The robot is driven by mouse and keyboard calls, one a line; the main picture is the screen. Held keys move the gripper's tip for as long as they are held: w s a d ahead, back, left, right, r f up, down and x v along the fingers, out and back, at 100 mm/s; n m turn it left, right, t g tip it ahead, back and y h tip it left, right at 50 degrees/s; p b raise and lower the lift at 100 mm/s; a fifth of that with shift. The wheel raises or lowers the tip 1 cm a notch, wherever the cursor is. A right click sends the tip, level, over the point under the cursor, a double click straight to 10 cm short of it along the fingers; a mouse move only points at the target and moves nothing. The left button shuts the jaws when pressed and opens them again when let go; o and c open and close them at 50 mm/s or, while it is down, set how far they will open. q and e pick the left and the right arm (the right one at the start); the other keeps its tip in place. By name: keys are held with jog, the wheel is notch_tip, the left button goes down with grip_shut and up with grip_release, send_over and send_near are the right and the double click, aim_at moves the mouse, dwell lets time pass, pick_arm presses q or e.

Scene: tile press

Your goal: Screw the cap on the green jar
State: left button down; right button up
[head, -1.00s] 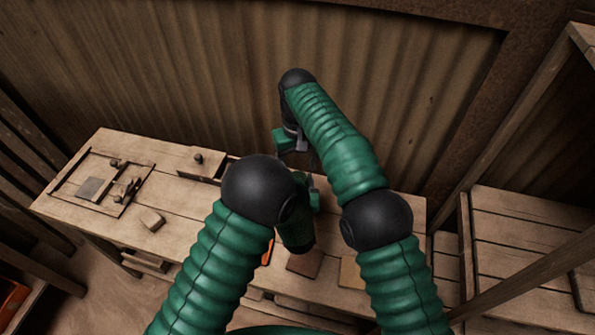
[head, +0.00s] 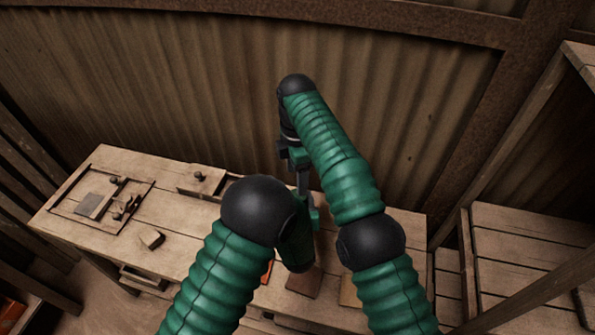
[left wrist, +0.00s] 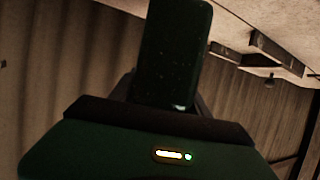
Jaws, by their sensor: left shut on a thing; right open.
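My right gripper (head: 302,182) hangs below its black wrist, above the back of the bench, open; its fingertips are hard to make out. My left gripper (head: 313,214) is just below it, mostly hidden behind my left arm. In the left wrist view, a tall, dark green shape (left wrist: 172,55) stands between the grey fingers; it seems to be the green jar, and my left gripper is shut on it. The picture is too dark to show the jar's rim. I cannot make out the cap in either view.
The wooden bench (head: 190,239) runs across below. At its left are a framed board (head: 70,207) with small parts, a block with a knob (head: 201,180) and a loose wood block (head: 151,238). Flat tiles (head: 304,283) lie near the front edge. A corrugated wall (head: 200,100) stands behind.

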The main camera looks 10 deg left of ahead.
jog(key=n, duration=0.6)
jog(key=shift+r, duration=0.35)
jog(key=n, duration=0.5)
jog(key=shift+r, duration=0.25)
notch_tip(320, 180, down, 8)
jog(key=shift+f, duration=0.1)
grip_shut()
jog(key=m, duration=0.3)
